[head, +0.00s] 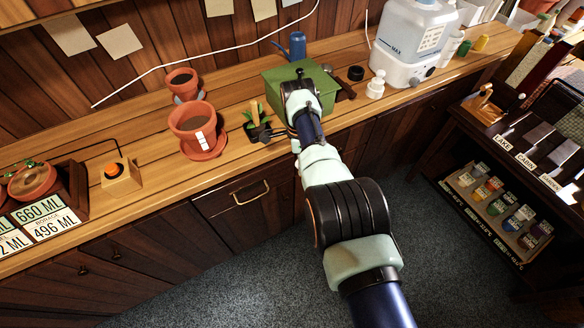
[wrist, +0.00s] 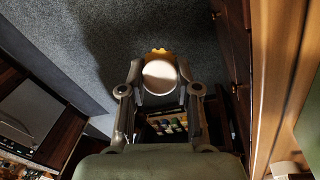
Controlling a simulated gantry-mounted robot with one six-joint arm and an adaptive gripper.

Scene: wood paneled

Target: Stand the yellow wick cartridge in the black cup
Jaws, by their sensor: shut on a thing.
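A small black cup (head: 356,73) stands on the bench between the green box and the white tank.
A green box (head: 290,82) stands behind my arm, with a blue can (head: 297,45) behind it. Terracotta pots (head: 195,130) stand to the left.

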